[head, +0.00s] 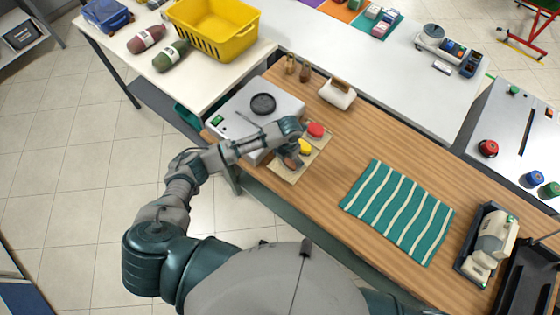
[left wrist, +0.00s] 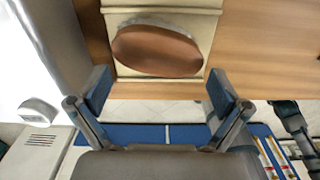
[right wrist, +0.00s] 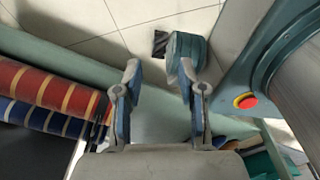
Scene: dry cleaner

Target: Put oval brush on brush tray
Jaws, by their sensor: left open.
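The oval brush (left wrist: 157,51) has a brown oval back with pale bristles showing at its edge. It lies in a compartment of the beige brush tray (left wrist: 160,17). In the head view the tray (head: 281,172) is on the wooden counter, with a red item (head: 315,130) and a yellow item (head: 305,146) beside the brush. My left gripper (left wrist: 158,92) is open and empty, with its fingers apart near the brush and not closed on it. In the head view my left arm partly hides brush and tray. My right gripper (right wrist: 157,75) is open and empty, away from the tray.
A grey appliance with a black disc (head: 263,103) stands left of the tray. A striped teal cloth (head: 398,211) lies to the right. Bare counter lies between tray and cloth. Striped rolls (right wrist: 50,90) show in the right wrist view.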

